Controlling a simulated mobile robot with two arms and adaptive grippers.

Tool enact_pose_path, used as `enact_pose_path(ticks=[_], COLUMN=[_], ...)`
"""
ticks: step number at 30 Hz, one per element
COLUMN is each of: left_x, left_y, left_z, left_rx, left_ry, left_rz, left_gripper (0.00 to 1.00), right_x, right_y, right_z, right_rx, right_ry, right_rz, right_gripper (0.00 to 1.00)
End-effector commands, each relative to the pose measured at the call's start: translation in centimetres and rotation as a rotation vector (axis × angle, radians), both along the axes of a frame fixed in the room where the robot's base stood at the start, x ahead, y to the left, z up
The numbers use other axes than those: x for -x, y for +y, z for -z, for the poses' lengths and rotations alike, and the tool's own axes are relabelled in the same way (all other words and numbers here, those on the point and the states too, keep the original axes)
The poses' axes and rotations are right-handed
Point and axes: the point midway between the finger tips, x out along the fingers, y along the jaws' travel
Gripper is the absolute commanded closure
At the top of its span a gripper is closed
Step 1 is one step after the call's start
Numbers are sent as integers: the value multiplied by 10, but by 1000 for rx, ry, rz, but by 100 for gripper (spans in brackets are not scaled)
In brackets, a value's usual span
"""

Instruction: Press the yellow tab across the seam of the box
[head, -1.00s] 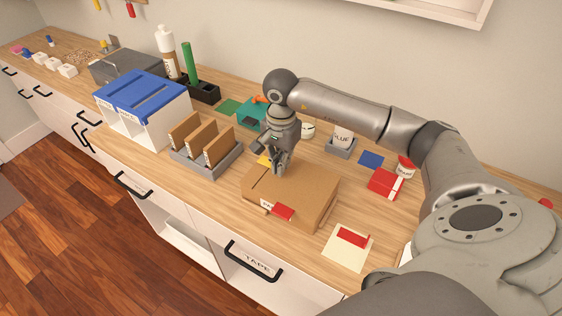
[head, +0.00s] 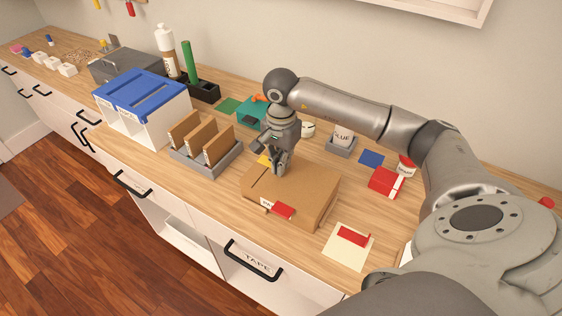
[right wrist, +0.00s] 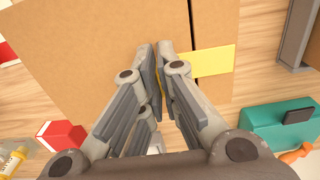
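The brown cardboard box (head: 300,197) lies flat on the counter, with a dark seam along its top. The yellow tab (head: 264,161) is at its far end, partly hidden by my right gripper (head: 278,171). My left gripper is not in view.
A red tab (head: 283,211) is at the box's front edge. A grey rack with brown dividers (head: 205,160) stands to the left, a teal container (head: 250,112) behind. A red box (head: 385,182) and a cream card (head: 345,256) are to the right.

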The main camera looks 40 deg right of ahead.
Motion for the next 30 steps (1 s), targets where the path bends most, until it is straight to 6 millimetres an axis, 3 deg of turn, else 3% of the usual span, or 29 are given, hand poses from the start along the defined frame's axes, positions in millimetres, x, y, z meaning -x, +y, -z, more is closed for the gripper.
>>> enact_pose_path(ticks=[29, 30], left_x=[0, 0], left_y=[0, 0], left_z=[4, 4], left_rx=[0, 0], left_ry=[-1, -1], left_rz=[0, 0], left_gripper=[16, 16], right_x=[2, 2], right_y=[1, 1], right_z=[3, 3], right_rx=[0, 0], right_ry=[6, 6], right_rz=[-2, -2], right_gripper=[100, 94])
